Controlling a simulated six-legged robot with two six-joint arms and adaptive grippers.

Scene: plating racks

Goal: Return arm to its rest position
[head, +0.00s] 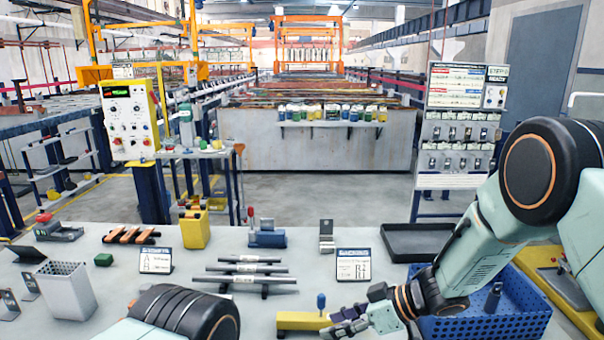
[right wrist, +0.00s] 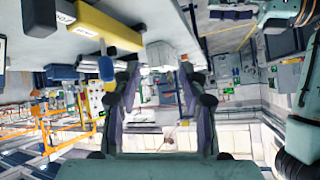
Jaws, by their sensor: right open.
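My right arm comes in from the right in the head view and reaches down over the front of the table. Its gripper (head: 348,326) is beside the yellow block with a blue knob (head: 300,320), partly over the block's right end. In the right wrist view the gripper (right wrist: 158,84) has its two fingers apart, with nothing between them. The yellow block (right wrist: 108,25) shows there at upper left, with the blue knob (right wrist: 106,68) below it. Only a dark rounded joint of my left arm shows at the bottom of the head view; its gripper is out of view.
A blue perforated crate (head: 532,312) lies under my right forearm. A dark tray (head: 400,250), a sign card (head: 353,265), a rack of bars (head: 245,278), and a grey perforated bin (head: 82,306) stand on the table. A small green block (head: 104,260) sits at left.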

